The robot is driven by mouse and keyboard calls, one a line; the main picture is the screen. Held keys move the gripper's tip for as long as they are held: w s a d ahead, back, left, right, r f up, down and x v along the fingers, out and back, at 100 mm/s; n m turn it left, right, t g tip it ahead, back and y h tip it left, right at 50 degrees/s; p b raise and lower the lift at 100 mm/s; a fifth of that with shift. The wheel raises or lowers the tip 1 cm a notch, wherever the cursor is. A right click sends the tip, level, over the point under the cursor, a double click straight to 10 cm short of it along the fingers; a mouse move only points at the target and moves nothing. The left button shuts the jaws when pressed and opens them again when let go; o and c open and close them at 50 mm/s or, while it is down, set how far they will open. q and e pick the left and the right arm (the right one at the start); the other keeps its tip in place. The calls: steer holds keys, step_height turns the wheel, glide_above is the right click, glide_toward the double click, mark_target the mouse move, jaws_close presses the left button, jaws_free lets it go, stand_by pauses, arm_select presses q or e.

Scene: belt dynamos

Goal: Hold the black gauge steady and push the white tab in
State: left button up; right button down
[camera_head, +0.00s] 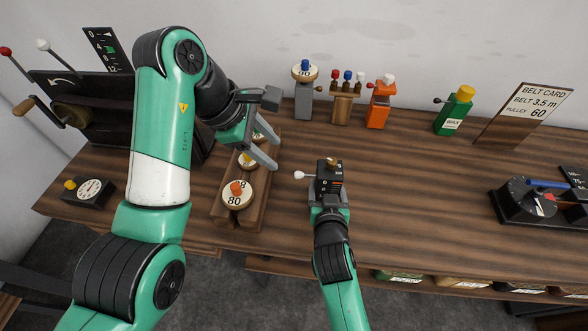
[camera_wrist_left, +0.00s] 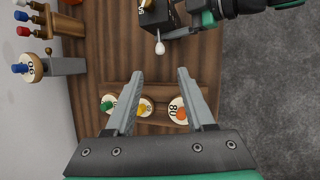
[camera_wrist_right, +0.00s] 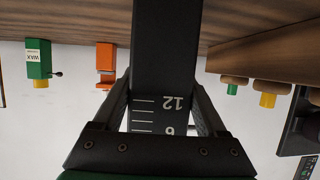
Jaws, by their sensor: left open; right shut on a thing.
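The black gauge (camera_head: 329,174) is held upright above the table, right of the dial rack. A white rounded tab (camera_head: 299,175) sticks out of its left side on a thin stem. My right gripper (camera_wrist_right: 163,85) is shut on the gauge, one finger on each side of its body; a white scale shows between the fingers. My left gripper (camera_head: 276,153) is open and empty, left of the tab and apart from it. In the left wrist view the tab (camera_wrist_left: 160,47) points toward the gap between the left fingers, and the gauge (camera_wrist_left: 157,16) is partly cut off.
A wooden rack (camera_head: 226,213) with numbered round dials sits just below the left gripper. A grey stand (camera_head: 304,103), a small wooden rack (camera_head: 342,107), an orange block (camera_head: 378,110) and a green bottle (camera_head: 455,113) line the back. The table's middle right is clear.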

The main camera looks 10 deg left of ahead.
mark_target(297, 173)
arm_select(q)
steer(key=x, duration=1.2)
jaws_close()
steer(key=shift+r, duration=0.1)
stand_by(0.9)
